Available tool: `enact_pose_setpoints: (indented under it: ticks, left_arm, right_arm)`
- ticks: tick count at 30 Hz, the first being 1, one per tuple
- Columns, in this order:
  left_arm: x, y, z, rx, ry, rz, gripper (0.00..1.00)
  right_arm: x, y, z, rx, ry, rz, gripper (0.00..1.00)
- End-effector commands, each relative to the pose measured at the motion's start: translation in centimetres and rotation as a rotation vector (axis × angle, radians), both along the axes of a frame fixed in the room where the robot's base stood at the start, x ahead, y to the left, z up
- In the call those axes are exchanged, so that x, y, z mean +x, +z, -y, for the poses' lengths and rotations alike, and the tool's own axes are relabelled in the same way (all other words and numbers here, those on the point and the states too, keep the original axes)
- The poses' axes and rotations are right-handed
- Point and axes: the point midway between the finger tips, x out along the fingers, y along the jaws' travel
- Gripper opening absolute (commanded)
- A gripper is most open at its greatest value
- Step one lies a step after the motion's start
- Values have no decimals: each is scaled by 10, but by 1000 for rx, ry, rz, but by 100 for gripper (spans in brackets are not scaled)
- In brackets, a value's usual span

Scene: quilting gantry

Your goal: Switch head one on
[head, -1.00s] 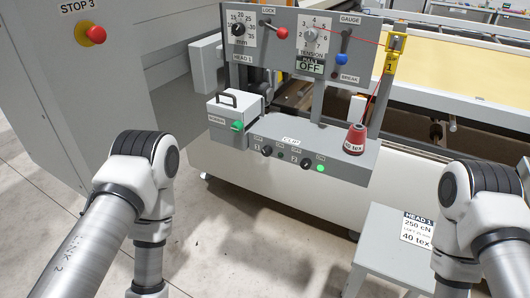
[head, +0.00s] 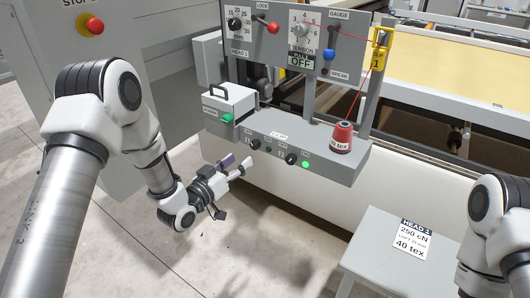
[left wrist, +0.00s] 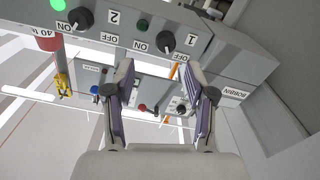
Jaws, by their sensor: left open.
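Head one's switch is the black knob marked 1 (head: 254,144) on the clip panel's front. It also shows in the left wrist view (left wrist: 166,41), between ON and OFF labels. The small lamp beside it (left wrist: 142,25) is dark green and unlit. Knob 2 (head: 290,158) has a lit green lamp (head: 305,164) beside it. My left gripper (head: 237,165) is open and empty, in front of and slightly below knob 1, apart from it. In the left wrist view its fingers (left wrist: 159,72) point towards the panel, below knob 1. My right gripper is out of view.
The head 1 board (head: 265,35) above carries dials, levers and a RUN OFF display (head: 300,62). A bobbin box (head: 230,105) and a red thread cone (head: 341,138) stand at the panel's ends. A grey table (head: 385,250) is front right. The floor below is clear.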

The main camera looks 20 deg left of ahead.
Motion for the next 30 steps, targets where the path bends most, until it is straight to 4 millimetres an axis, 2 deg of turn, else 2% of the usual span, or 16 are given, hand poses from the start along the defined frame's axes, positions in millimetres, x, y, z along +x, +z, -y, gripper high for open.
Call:
enact_pose_setpoints:
  ticks: [12,15,21,22,26,27,30]
  left_arm:
    - [63,1,25,5,-2,-2,55]
    - [70,0,27,3,-1,-4,55]
    - [71,-2,27,3,-1,-5,55]
    - [71,-2,27,3,-1,-5,52]
    - [71,-2,27,3,0,-6,6]
    - [71,-2,27,3,-1,-5,0]
    - [71,-2,27,3,-1,-5,0]
  right_arm:
    - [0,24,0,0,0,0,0]
    - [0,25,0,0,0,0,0]
    - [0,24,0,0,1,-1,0]
    - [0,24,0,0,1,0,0]
    - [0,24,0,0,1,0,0]
    - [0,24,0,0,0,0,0]
    - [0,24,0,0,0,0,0]
